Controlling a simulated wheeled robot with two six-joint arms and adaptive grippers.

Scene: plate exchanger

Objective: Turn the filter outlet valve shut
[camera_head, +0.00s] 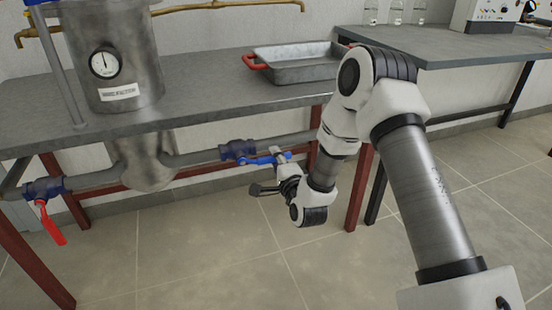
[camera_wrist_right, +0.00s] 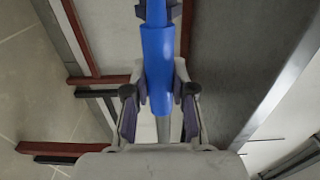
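A blue-handled valve (camera_head: 238,150) sits on the horizontal pipe under the bench, right of the steel filter vessel (camera_head: 118,55). Its blue lever (camera_head: 262,160) points right, roughly along the pipe. My right gripper (camera_head: 272,174) is at the lever's free end, with its fingers apart. In the right wrist view the blue lever (camera_wrist_right: 158,65) runs between the two fingers (camera_wrist_right: 159,100), and a gap shows beside it; contact at the tips is unclear. A second valve (camera_head: 45,187) at the left has a red lever (camera_head: 52,224) hanging down across its pipe. My left gripper is out of view.
The bench (camera_head: 205,98) with red legs stands above the pipe. A metal tray (camera_head: 300,64) with red handles lies on it. A second table (camera_head: 455,47) with glassware stands at the right. The tiled floor in front is clear.

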